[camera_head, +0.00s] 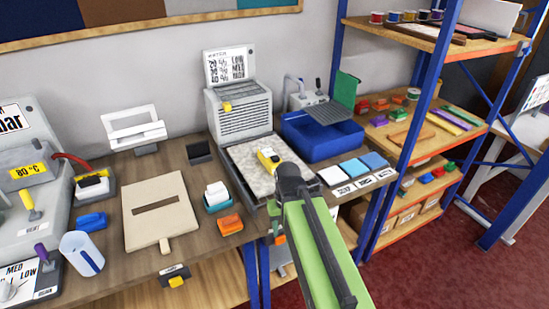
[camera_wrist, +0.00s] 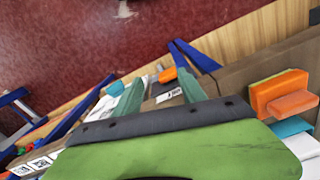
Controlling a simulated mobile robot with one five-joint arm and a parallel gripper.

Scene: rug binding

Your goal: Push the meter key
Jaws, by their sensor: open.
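No part is clearly labelled as the meter key. A yellow key-like tab (camera_head: 227,106) sits on the upper front of a grey louvred machine (camera_head: 243,124) at the back of the bench, under a small printed sign whose heading is too small to read surely. A yellow and white piece (camera_head: 268,158) lies on the grey speckled pad in front of the machine. My gripper (camera_head: 288,172) is at the pad's right front edge, apart from the yellow tab. In the wrist view, its two teal fingers (camera_wrist: 160,82) stand apart with nothing gripped between them.
A blue tray (camera_head: 318,148) and colour swatches (camera_head: 357,166) lie right of the pad. An orange block (camera_head: 230,224), also in the wrist view (camera_wrist: 280,97), a white-teal block (camera_head: 216,195) and a beige board (camera_head: 157,208) are left. A blue-framed shelf (camera_head: 419,89) stands right.

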